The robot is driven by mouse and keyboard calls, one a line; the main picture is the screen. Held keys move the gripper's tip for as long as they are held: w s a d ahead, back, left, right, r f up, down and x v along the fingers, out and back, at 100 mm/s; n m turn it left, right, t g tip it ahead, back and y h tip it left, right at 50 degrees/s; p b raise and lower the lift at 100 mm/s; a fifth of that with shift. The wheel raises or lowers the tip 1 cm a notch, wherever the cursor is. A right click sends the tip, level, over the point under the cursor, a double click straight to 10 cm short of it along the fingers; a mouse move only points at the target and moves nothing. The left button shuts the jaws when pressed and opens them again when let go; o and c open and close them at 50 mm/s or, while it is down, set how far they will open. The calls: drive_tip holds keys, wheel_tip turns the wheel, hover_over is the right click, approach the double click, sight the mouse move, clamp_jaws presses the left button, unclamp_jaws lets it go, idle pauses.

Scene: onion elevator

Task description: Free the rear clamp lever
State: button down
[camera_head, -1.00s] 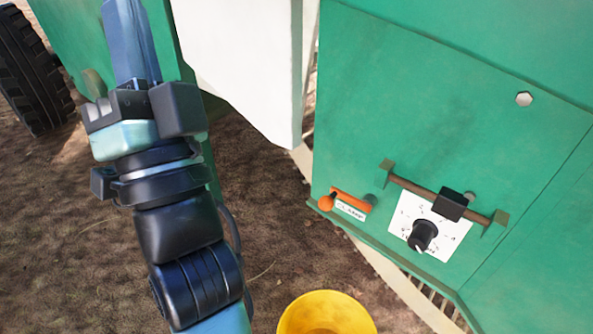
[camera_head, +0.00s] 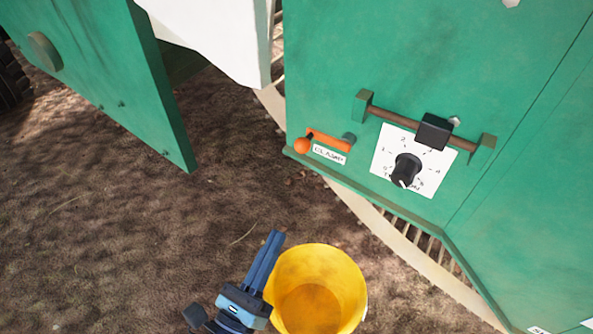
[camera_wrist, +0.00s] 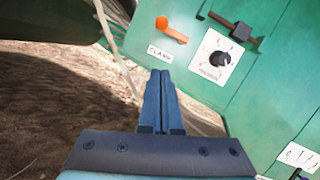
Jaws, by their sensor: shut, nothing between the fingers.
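An orange lever (camera_head: 325,141) with a round orange knob at its left end is mounted low on the green machine panel, above a white label. In the wrist view the lever (camera_wrist: 171,30) is ahead of the fingers and its label reads "CLAMP". My gripper (camera_head: 273,240) is shut and empty, low in the head view beside the yellow bucket. In the wrist view its fingers (camera_wrist: 160,75) point up toward the panel, below the label and apart from the lever. Whether this is the rear clamp lever cannot be told.
A black dial (camera_head: 405,170) on a white scale plate sits right of the lever, under a brown rod with a black block (camera_head: 434,131). A yellow bucket (camera_head: 355,280) stands on the soil. A green panel (camera_head: 130,80) hangs at left. Open soil lies between.

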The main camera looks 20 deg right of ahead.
drive_tip(key=shift+w+d, duration=0.1)
drive_tip(key=a+r+b+x, duration=0.1)
drive_tip(key=r+b+x, duration=0.1)
drive_tip(key=x, duration=1)
drive_tip(key=shift+w+r+b, duration=0.3)
drive_tip(key=shift+w+r, duration=0.05)
drive_tip(key=shift+r, duration=0.15)
